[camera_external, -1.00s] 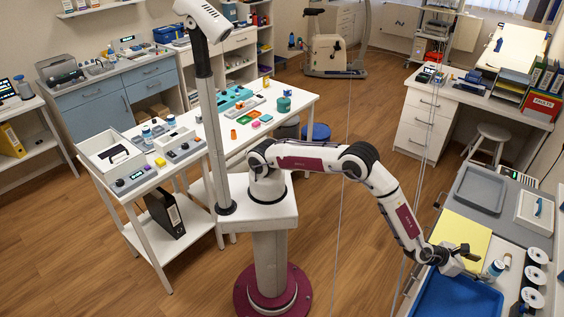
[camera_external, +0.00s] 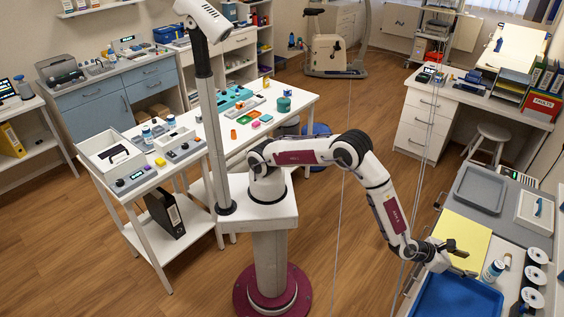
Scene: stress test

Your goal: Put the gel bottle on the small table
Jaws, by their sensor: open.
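A small white bottle with blue on it (camera_external: 494,269), which looks like the gel bottle, stands upright on the right-hand worktop, just right of the blue tray (camera_external: 455,300). My gripper (camera_external: 467,260) is over the worktop, by the yellow sheet and the far side of the blue tray. It is open with nothing seen between its fingers, a little left of the bottle and apart from it. A low white table with a lower shelf (camera_external: 138,240) stands at the left; I cannot tell for sure that it is the small table.
White spools (camera_external: 537,256) stand in a row right of the bottle. A grey tray (camera_external: 482,188) and a yellow sheet (camera_external: 462,232) lie farther back. The left table's top holds a grey bin (camera_external: 112,158) and control boxes (camera_external: 184,150). Open floor lies between the tables.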

